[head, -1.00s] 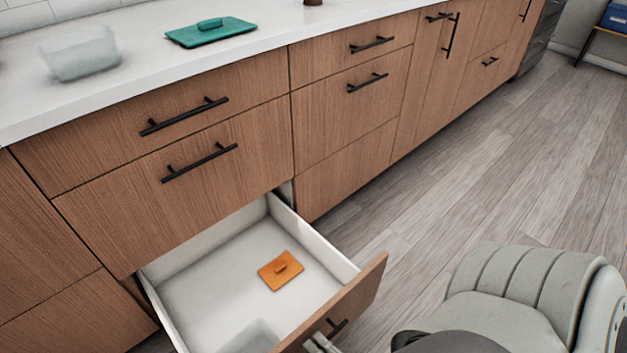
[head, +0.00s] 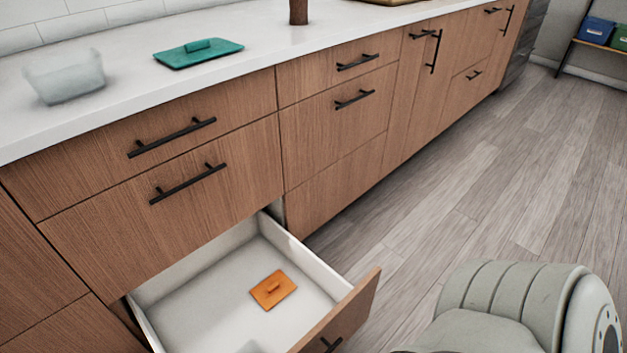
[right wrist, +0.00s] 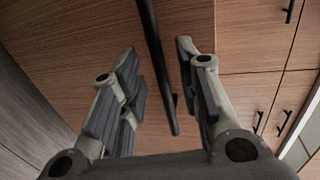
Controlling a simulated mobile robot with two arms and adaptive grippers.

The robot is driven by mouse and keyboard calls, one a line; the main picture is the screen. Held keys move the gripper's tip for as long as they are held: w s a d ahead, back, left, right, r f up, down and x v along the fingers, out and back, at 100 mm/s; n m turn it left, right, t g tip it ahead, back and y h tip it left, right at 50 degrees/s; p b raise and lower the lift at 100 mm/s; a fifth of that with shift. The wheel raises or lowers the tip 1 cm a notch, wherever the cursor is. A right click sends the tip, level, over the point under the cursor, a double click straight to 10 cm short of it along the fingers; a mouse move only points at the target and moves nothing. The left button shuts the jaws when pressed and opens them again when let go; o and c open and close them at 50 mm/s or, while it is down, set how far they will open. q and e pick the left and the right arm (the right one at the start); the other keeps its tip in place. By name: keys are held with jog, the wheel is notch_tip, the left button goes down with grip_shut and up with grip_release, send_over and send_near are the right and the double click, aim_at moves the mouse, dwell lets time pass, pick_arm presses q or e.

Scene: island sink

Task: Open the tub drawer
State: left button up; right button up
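The lower wooden drawer (head: 352,312) stands pulled out, with its white inside showing. An orange lid (head: 272,289) lies flat on its floor. A pale translucent tub (head: 251,348) just shows in it at the bottom edge. The drawer's black bar handle (head: 331,345) is partly cut off by the frame edge. In the right wrist view, my right gripper (right wrist: 160,80) is open, with its fingers apart on either side of a black bar handle (right wrist: 158,65) on a wooden front. A gap shows between bar and fingers. My left gripper is in no view.
Closed drawers with black handles (head: 188,184) line the cabinet above and beside the open one. A teal lid (head: 198,53) and a translucent tub (head: 66,79) sit on the white counter (head: 130,100). A grey-green rounded body stands at lower right. The wooden floor (head: 480,190) is clear.

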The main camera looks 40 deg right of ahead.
jog(key=s+r, duration=0.2)
jog(key=s, duration=0.7)
jog(key=shift+s+d, duration=0.2)
jog(key=shift+s, duration=0.1)
